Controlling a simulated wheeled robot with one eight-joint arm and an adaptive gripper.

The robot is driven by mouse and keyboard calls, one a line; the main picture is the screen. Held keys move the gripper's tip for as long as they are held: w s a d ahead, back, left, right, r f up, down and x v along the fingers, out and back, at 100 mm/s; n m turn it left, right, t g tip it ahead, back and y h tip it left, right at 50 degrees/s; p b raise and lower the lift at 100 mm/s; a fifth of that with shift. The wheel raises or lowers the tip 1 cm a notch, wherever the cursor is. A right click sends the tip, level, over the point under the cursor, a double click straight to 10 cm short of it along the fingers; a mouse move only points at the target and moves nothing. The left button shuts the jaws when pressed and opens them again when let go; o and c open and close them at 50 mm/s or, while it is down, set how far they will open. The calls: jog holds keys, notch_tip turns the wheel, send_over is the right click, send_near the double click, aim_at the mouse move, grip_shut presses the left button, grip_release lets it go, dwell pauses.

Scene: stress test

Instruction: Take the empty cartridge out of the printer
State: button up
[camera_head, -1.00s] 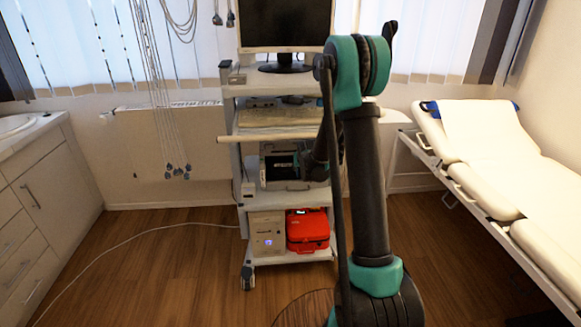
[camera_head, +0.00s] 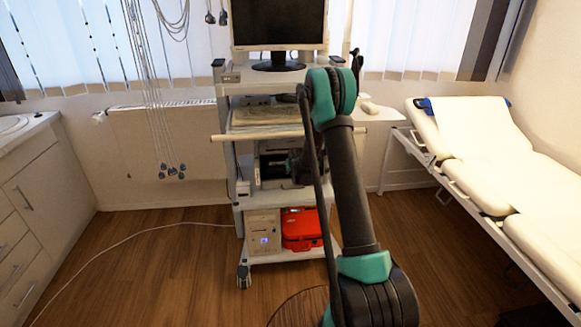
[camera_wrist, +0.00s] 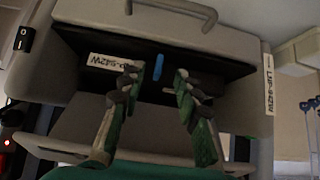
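The printer (camera_head: 257,172) is a pale box on the middle shelf of the trolley, with a dark open front. In the head view my gripper is at the printer's front, largely hidden by my arm.
The trolley also carries a monitor (camera_head: 278,24) on top, a shelf (camera_head: 262,134) just above the printer, and a red case (camera_head: 301,229) below. An examination couch (camera_head: 520,185) stands right, cabinets (camera_head: 40,180) left.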

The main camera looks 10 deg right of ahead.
jog(key=x, duration=0.5)
jog(key=shift+w+r, duration=0.1)
jog(key=shift+r, duration=0.05)
grip_shut()
